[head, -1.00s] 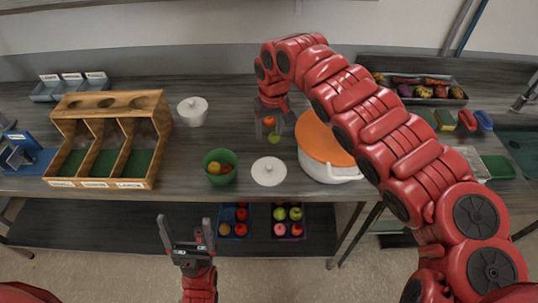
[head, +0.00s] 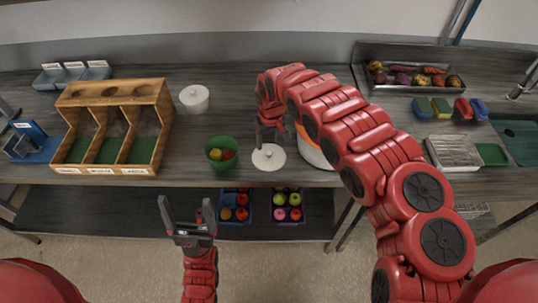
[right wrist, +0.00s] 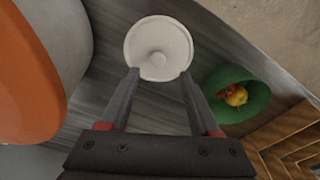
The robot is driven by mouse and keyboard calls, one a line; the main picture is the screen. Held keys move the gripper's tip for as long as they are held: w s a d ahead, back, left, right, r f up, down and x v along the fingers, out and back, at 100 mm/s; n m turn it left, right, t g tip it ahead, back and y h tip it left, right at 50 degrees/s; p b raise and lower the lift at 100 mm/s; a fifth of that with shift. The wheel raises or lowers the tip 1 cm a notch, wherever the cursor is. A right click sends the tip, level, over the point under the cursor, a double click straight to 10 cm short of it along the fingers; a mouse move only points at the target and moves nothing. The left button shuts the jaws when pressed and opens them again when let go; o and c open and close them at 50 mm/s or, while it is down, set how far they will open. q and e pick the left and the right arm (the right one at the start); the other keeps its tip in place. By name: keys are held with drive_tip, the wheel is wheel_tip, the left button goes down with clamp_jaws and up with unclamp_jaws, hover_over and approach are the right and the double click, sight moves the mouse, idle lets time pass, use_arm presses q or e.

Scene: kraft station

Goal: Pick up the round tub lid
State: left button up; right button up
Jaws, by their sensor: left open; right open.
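The round tub lid (head: 268,158) is a flat off-white disc with a small central knob. It lies on the dark worktop between the green bowl and the large pot. In the right wrist view the lid (right wrist: 158,32) is just beyond the fingertips. My right gripper (head: 270,141) is open and empty, pointing down close to the lid's far edge, with its fingers (right wrist: 160,74) spread to either side of the knob's line. Whether they touch the lid cannot be told. My left gripper (head: 187,214) is open and empty in front of the bench.
A green bowl (head: 221,165) with fruit stands left of the lid. A white pot (head: 316,155) with an orange top (right wrist: 25,80) stands right, partly behind my arm. A white lidded tub (head: 194,98) and a wooden divided bin (head: 158,95) are further left.

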sight(269, 152)
drive_tip(key=shift+f, duration=0.2)
drive_tip(key=shift+f+p, duration=0.75)
drive_tip(key=shift+p, duration=0.05)
wheel_tip(269, 152, down, 2)
drive_tip(key=shift+w+a, duration=0.1)
drive_tip(key=shift+w+f, duration=0.2)
drive_tip(key=shift+f, duration=0.65)
drive_tip(key=shift+d, duration=0.2)
clamp_jaws()
